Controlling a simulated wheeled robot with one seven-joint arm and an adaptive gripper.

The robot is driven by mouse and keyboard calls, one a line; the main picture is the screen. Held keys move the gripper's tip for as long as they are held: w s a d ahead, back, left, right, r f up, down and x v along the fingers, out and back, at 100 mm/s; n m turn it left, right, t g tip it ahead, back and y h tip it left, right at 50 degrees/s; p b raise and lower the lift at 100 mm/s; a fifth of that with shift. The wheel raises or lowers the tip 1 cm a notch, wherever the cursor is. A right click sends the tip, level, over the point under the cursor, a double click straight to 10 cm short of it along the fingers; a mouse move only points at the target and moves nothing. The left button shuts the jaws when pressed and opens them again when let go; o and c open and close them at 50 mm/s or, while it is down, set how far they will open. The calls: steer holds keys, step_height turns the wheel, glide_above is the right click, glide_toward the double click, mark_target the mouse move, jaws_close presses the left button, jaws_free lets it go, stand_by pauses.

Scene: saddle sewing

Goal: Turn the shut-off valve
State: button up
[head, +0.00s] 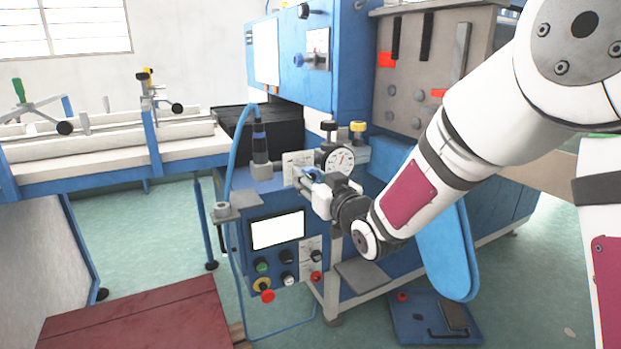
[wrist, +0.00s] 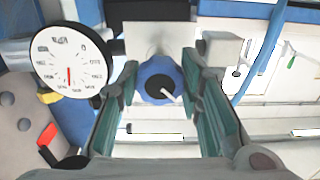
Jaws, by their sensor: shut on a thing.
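The shut-off valve has a round blue knob (wrist: 160,80) with a small white pointer, in the middle of the wrist view. My gripper (wrist: 161,78) has one finger on each side of this knob and is shut on it. In the head view my gripper (head: 312,186) is at the front of the blue machine, just below the gauge. There the valve is mostly hidden by the fingers; only a little blue shows between them.
A round dial gauge (head: 338,160) sits close beside my gripper; it also shows in the wrist view (wrist: 70,68). A control panel with a white screen (head: 276,230) and several buttons is below. A blue hose (head: 230,150) runs to the left. A bench (head: 110,155) stands at the left.

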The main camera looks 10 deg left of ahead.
steer(key=m+b, duration=0.1)
steer(key=m, duration=0.3)
steer(key=shift+m, duration=0.4)
steer(key=m, duration=0.4)
steer(key=shift+m, duration=0.3)
steer(key=m+p, duration=0.1)
steer(key=m, duration=0.3)
steer(key=shift+r+p, duration=0.1)
steer(key=shift+p, duration=0.2)
steer(key=shift+m+p, duration=0.75)
steer(key=shift+m, duration=1.45)
steer(key=o, duration=1.2)
steer(key=shift+c, duration=0.2)
